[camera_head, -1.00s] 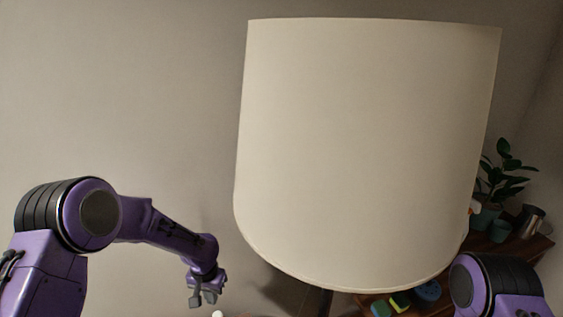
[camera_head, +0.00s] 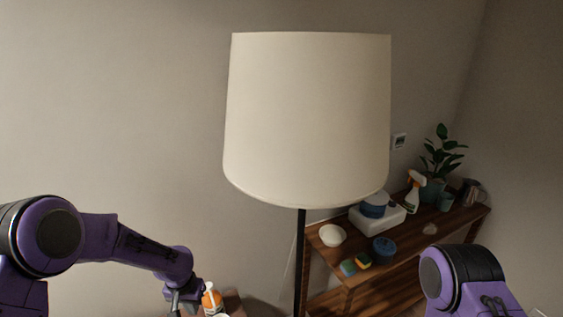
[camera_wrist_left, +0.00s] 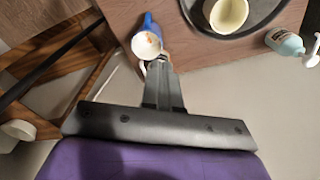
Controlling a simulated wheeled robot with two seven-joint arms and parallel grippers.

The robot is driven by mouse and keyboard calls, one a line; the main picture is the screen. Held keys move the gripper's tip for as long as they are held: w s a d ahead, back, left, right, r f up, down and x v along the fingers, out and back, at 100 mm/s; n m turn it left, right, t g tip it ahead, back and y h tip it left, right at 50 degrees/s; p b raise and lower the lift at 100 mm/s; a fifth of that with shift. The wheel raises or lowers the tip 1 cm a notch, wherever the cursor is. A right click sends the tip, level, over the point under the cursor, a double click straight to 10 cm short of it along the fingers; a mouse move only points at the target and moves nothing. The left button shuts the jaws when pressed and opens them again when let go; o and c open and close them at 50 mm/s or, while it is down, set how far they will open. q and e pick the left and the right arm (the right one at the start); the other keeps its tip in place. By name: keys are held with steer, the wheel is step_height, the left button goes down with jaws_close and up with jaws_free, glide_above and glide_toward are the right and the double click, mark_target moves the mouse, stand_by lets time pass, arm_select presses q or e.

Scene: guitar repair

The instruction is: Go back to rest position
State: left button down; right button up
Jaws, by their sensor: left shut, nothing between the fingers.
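My left gripper (camera_head: 178,302) hangs at the lower left in the head view, at the end of my bent left arm. It also shows in the left wrist view (camera_wrist_left: 160,64), with its fingers together and nothing between them. An orange and white bottle (camera_head: 211,301) stands just right of the gripper in the head view. Only the upper part of my right arm shows, at the lower right; its gripper is out of view.
A floor lamp with a large cream shade (camera_head: 305,115) stands ahead. Behind it, a wooden shelf (camera_head: 335,262) bears a white bowl (camera_head: 332,236), sponges, a spray bottle (camera_head: 414,192) and a plant. In the wrist view, a dark round tray (camera_wrist_left: 270,18) holds a cream bowl (camera_wrist_left: 228,14).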

arm_select(q)
steer(key=s+f+n+t+b, duration=0.5)
steer(key=s+f, duration=0.3)
steer(key=f, duration=0.4)
steer(key=s+a+f+n+g+y+b, duration=0.1)
steer(key=s+f, duration=0.1)
steer(key=s, duration=0.5)
steer(key=s+a+f+y+b, duration=0.1)
steer(key=s+a+f+b, duration=0.1)
steer(key=s, duration=0.6)
steer(key=s+a+f+n+g+y+b, duration=0.1)
steer(key=s+a+f, duration=0.1)
steer(key=s, duration=0.5)
steer(key=shift+s+a+f+n+g+y+b, duration=0.3)
steer(key=shift+s+f+b, duration=0.1)
steer(key=shift+f, duration=0.5)
arm_select(e)
step_height(320, 180, down, 10)
steer(key=shift+w, duration=0.4)
